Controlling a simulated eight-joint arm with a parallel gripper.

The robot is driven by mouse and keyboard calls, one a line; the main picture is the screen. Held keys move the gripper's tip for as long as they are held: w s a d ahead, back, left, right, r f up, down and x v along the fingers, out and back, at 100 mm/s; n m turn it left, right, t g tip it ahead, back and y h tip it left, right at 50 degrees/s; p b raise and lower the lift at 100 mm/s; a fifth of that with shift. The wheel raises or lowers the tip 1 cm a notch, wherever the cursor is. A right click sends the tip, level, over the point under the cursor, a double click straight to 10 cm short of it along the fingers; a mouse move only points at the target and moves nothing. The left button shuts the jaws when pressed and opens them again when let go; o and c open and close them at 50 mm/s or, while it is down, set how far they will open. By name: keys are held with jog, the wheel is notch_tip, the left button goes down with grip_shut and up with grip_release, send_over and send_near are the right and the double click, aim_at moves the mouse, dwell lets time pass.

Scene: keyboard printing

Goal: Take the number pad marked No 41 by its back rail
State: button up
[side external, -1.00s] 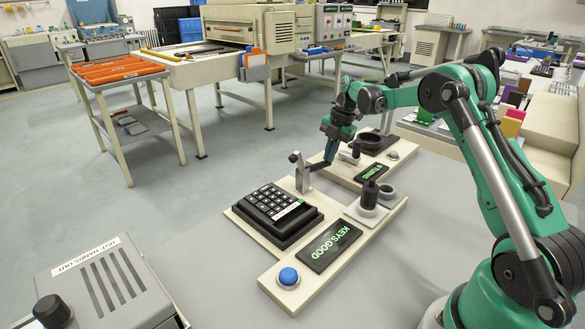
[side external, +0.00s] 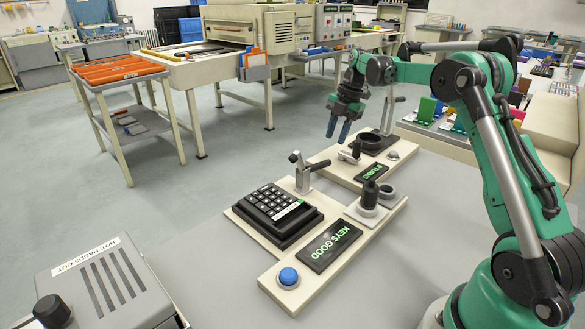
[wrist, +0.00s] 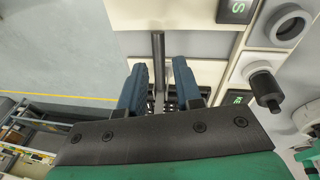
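The black number pad (side external: 278,208) sits in a dark holder on the cream fixture (side external: 250,230), with a small white label on it. The label is too small to read, and I cannot make out a back rail. My gripper (side external: 338,129) hangs in the air above and behind the pad, up and right of it in the side view, clear of the fixture. In the wrist view, my gripper's two blue fingers (wrist: 160,85) stand apart with nothing held. A few dark keys show between and beside them; the gripper body hides most of the pad.
An upright toggle clamp (side external: 302,172) stands behind the pad. A lit KEYS GOOD display (side external: 330,247), a blue button (side external: 289,277) and a black knob post (side external: 369,195) lie to its right. A second fixture (side external: 345,172) is beyond.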

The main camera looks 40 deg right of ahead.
jog(key=w+a+v, duration=0.1)
jog(key=v, duration=0.4)
jog(key=m+g+h, duration=0.1)
jog(key=g+h, duration=0.1)
send_over(310, 211)
notch_tip(310, 211, down, 7)
jog(key=shift+r, duration=0.1)
jog(key=shift+f, duration=3.25)
grip_shut()
